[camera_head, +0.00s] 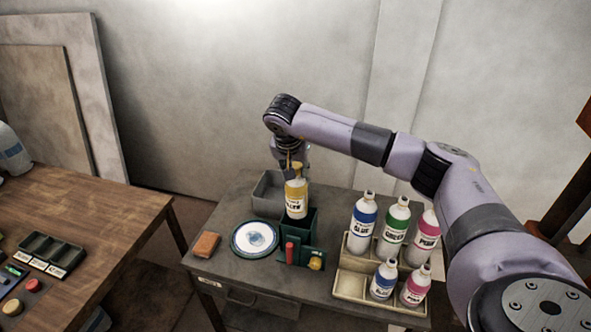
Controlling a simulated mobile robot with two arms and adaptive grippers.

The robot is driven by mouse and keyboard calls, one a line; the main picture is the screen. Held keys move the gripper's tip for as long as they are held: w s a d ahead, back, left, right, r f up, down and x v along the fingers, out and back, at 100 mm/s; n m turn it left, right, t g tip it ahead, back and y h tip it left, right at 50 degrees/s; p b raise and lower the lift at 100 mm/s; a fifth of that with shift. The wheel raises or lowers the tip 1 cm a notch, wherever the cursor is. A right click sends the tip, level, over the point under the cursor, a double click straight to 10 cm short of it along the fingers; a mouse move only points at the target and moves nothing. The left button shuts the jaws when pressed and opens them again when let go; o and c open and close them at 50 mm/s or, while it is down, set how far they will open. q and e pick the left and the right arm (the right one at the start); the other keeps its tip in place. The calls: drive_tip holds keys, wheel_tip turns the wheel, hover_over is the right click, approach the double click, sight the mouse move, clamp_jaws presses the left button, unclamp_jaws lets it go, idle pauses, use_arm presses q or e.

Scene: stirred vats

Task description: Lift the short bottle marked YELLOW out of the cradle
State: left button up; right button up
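The short bottle marked YELLOW (296,199), with a yellow label and yellow cap, stands upright at the mouth of the green cradle (309,222). Its lower end is at the cradle's dark opening; I cannot tell exactly how much is still inside. My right gripper (294,163) reaches in from the right and is at the bottle's cap and neck. It looks shut on the bottle, though the fingers are small and partly hidden. My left gripper is not in view.
A cream rack (351,286) to the right holds several bottles, including BLUE (361,227) and GREEN (393,229). A grey bin (268,194) stands behind the cradle. A round white dish (255,238) and an orange block (206,245) lie left. A wooden table (95,212) is farther left.

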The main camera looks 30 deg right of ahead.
drive_tip(key=shift+r, duration=0.1)
drive_tip(key=s+a, duration=0.1)
drive_tip(key=s, duration=0.2)
drive_tip(key=s+a+p, duration=0.1)
drive_tip(key=shift+s+a, duration=0.15)
drive_tip(key=shift+a, duration=0.2)
drive_tip(key=s+a, duration=0.4)
drive_tip(key=s, duration=0.2)
drive_tip(key=shift+s, duration=0.4)
drive_tip(key=shift+a, duration=0.25)
